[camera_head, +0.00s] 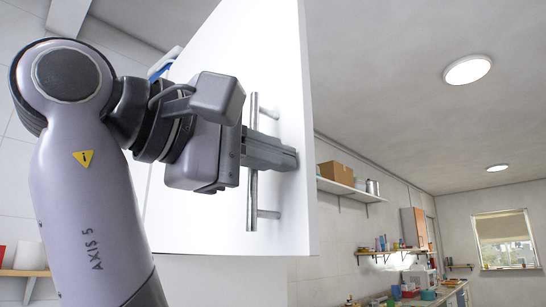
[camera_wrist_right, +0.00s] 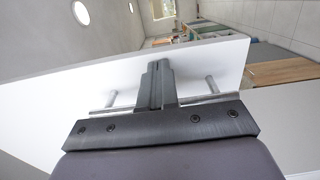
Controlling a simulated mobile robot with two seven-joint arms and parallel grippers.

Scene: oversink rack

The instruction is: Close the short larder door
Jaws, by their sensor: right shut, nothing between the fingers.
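The larder door is a tall white panel (camera_head: 278,60) in the head view, with a vertical metal bar handle (camera_head: 252,200) on its face. It appears to stand out into the room; its hinge side and the cabinet are not clearly visible. My right gripper (camera_head: 290,157) is shut and empty, its fingers crossing the bar at mid-height and pointing to the door's face. In the right wrist view, the closed fingers (camera_wrist_right: 158,66) lie between the two handle posts, near the white door (camera_wrist_right: 215,62). I cannot tell whether they touch it. My left gripper is out of view.
A wall shelf (camera_head: 345,188) with a cardboard box (camera_head: 342,172) is beyond the door on the right. A lower shelf (camera_head: 393,252) and a cluttered counter (camera_head: 425,300) run toward a window (camera_head: 505,240). Another small shelf (camera_head: 22,272) is at lower left.

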